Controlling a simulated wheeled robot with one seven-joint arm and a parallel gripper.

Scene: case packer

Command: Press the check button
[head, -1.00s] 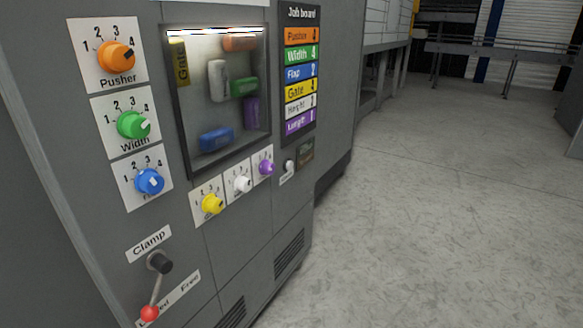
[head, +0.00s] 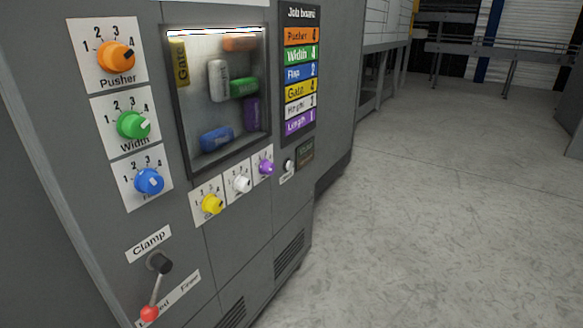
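The check button (head: 289,165) is a small pale round button low on the right part of the grey machine front, with a small white label (head: 287,177) under it. A small dark display (head: 306,152) sits just right of it; its text is too small to read. The job board (head: 301,70) above lists Pusher 4, Width 4, Flap 2, Gate 4, Height and Length, the last two numbers hard to read. My gripper is not in view, and nothing visible touches the button.
Orange (head: 116,57), green (head: 134,125), blue (head: 149,181), yellow (head: 212,204), white (head: 241,184) and purple (head: 266,167) knobs surround a window (head: 224,95) with coloured blocks. A red-tipped clamp lever (head: 155,287) hangs over its label's left end. Open floor (head: 440,220) lies right.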

